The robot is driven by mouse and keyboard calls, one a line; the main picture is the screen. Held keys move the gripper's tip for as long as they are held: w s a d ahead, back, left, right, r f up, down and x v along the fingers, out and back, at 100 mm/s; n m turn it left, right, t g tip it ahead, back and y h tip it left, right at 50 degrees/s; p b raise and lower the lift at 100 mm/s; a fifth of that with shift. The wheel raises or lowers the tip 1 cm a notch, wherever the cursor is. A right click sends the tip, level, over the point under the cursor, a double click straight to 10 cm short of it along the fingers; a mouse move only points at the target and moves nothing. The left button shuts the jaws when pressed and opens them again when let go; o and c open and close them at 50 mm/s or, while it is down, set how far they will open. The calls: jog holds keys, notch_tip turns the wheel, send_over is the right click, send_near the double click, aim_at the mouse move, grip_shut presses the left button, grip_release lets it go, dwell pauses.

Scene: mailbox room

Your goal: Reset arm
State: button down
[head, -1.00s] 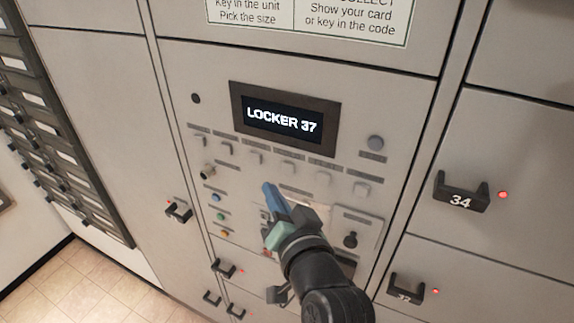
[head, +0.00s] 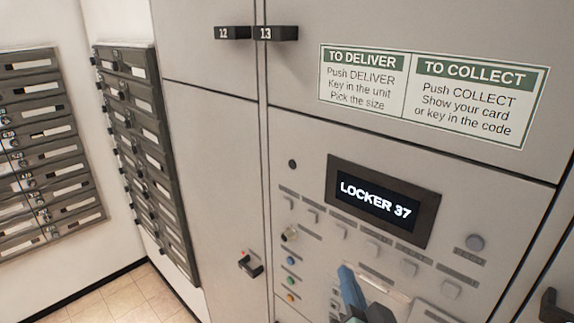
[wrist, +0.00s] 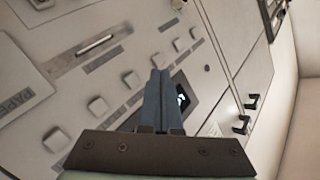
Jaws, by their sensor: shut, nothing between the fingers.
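My gripper (head: 349,284) shows at the bottom of the head view, in front of the lower part of the locker control panel (head: 310,262). Its blue fingers are together with nothing between them. In the wrist view my gripper (wrist: 159,78) points at the panel, its fingers partly covering the dark display (wrist: 190,95). I cannot tell whether the fingertips touch the panel. In the head view the display (head: 382,200) reads LOCKER 37. The rest of my arm is mostly below the frame.
A row of square buttons (head: 372,249) runs under the display. Locker handles 12 (head: 232,32) and 13 (head: 276,33) stick out at the top, another handle (head: 250,265) lower left. Mailbox units (head: 145,150) line the left wall. A instruction sign (head: 430,92) hangs above the display.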

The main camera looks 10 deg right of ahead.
jog(key=a+r+n+t+b, duration=0.2)
jog(key=a+r+t, duration=0.15)
jog(key=r, duration=0.55)
jog(key=a+r+n+t+b, duration=0.25)
jog(key=a+r, duration=0.25)
jog(key=r, duration=0.5)
jog(key=s+a+r+n+t+y+b, duration=0.1)
jog(key=s+a+r+n+t, duration=0.1)
jog(key=s+r, duration=0.3)
jog(key=s+a+r+n+t+y, duration=0.1)
jog(key=s+a+r+n+t, duration=0.1)
jog(key=r, duration=0.7)
jog(key=s+a+t, duration=0.1)
jog(key=s+a, duration=0.1)
jog(key=s, duration=0.1)
jog(key=shift+s+a+b, duration=0.2)
jog(key=shift+a+b, duration=0.2)
